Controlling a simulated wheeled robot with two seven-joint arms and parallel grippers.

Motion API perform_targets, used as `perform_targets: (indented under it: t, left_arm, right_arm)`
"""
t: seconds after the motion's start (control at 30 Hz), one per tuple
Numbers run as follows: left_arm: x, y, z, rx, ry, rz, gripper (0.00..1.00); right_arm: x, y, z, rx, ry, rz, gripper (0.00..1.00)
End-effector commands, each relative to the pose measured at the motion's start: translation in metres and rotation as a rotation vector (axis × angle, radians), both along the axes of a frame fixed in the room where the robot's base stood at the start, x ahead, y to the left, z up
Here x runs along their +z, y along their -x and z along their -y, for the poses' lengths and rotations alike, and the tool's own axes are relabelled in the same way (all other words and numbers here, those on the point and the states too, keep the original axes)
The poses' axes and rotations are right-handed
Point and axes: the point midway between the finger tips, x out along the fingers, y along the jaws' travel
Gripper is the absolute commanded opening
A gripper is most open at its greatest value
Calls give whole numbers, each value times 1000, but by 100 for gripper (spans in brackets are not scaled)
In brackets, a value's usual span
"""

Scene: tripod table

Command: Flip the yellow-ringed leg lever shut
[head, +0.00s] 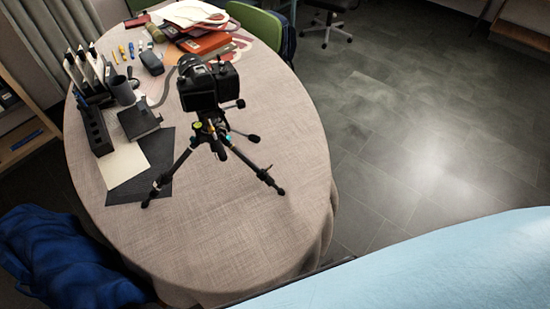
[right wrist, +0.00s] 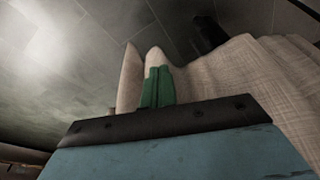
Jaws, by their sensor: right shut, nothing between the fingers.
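A black tripod (head: 219,139) carrying a black camera (head: 205,88) stands upright on the oval cloth-covered table, with its legs spread. A small yellow spot, apparently the yellow ring (head: 197,126), shows high on the tripod near the leg tops, under the camera. The lever there is too small to tell whether it is open or shut. My right gripper (right wrist: 156,72) shows in the right wrist view, its green fingers shut and empty, with tablecloth beyond them. It is not visible in the head view. The tripod is outside the wrist view. My left gripper is not in view.
The table (head: 235,235) is bare to the tripod's right and front. A dark sheet (head: 158,185), a black box (head: 138,122) and an organizer (head: 94,130) lie left of it. Folders (head: 205,42) are stacked behind. Blue fabric (head: 62,260) lies by the table's lower left.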

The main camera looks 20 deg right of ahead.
Motion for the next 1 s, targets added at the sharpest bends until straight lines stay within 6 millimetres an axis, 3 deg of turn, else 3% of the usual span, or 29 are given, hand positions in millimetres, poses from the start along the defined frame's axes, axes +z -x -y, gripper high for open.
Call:
perform_targets:
  t: [0.03,0.2,0.5,0.67,0.8,1.0]
  left_arm:
    - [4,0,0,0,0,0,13]
    - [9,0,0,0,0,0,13]
    - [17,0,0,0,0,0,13]
    - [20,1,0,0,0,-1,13]
    - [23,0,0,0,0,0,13]
    - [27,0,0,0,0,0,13]
  right_arm:
    - [20,-11,-2,1,-4,16,0]
    - [78,-37,-7,7,-15,46,0]
    - [163,-61,-13,29,-33,92,0]
    - [194,-125,-23,175,-135,216,0]
    - [235,-176,-31,305,-217,330,0]
    - [298,-230,-37,462,-308,475,0]
